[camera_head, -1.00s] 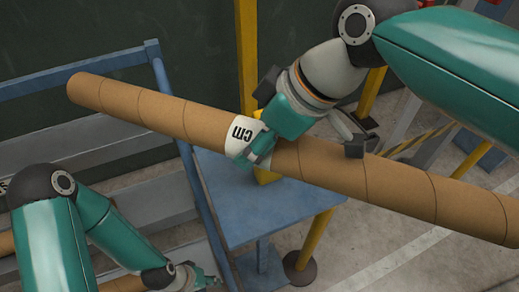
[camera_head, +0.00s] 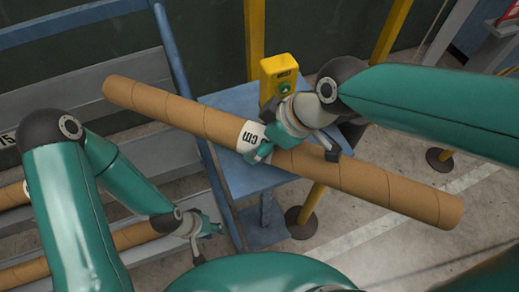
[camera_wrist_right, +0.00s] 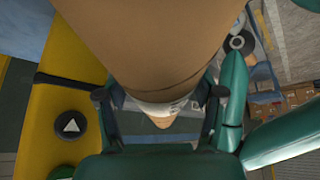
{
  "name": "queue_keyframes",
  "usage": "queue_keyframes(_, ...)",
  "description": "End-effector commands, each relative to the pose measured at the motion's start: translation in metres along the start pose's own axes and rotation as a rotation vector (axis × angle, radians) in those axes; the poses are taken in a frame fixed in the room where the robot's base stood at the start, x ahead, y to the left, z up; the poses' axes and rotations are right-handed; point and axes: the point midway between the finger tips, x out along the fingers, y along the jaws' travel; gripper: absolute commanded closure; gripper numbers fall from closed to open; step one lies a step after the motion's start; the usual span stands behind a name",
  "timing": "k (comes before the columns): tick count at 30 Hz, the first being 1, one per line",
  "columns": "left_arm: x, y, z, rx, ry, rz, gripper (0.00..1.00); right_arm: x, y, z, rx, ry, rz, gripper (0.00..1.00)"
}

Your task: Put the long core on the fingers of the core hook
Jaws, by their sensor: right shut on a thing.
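The long core (camera_head: 360,183) is a brown cardboard tube with a white label marked "cm" near its middle. It slants from upper left to lower right above a blue table. My right gripper (camera_head: 268,145) is shut on the core at the label. The core also fills the upper middle of the right wrist view (camera_wrist_right: 155,35), between the gripper's fingers. My left gripper (camera_head: 207,230) is low at the left, empty, its fingers seemingly apart, clear of the held core. I cannot pick out the core hook or its fingers with certainty.
A yellow box (camera_head: 279,72) with a green button stands behind the core, by the blue table (camera_head: 222,103). Other brown cores (camera_head: 135,236) lie on a grey rack (camera_head: 140,75) at the left. Yellow posts (camera_head: 391,32) stand behind. Floor at the lower right is open.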

Motion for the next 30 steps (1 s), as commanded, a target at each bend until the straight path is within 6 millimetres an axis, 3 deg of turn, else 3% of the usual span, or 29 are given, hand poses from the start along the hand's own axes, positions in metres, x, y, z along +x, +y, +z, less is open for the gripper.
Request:
queue_keyframes(12, 0.001, 0.0, 0.0, 0.0, 0.0, 0.0, 0.6, 0.035, 0.001, 0.021, 0.003, 0.001, 0.001, 1.0)
queue_keyframes(20, 0.001, 0.0, 0.0, 0.0, 0.0, 0.0, 0.6, 0.038, 0.001, 0.022, 0.002, 0.003, 0.003, 1.0)
queue_keyframes(21, 0.001, -0.001, 0.0, 0.0, 0.0, 0.0, 0.6, 0.039, 0.0, 0.023, 0.002, -0.001, 0.0, 0.28)
queue_keyframes(22, 0.001, -0.001, 0.0, 0.0, 0.0, 0.0, 0.6, 0.039, 0.0, 0.023, 0.002, -0.001, 0.0, 0.23)
queue_keyframes(30, 0.001, -0.001, 0.0, 0.0, 0.0, 0.0, 0.6, 0.038, 0.0, 0.023, 0.003, 0.0, 0.001, 0.22)
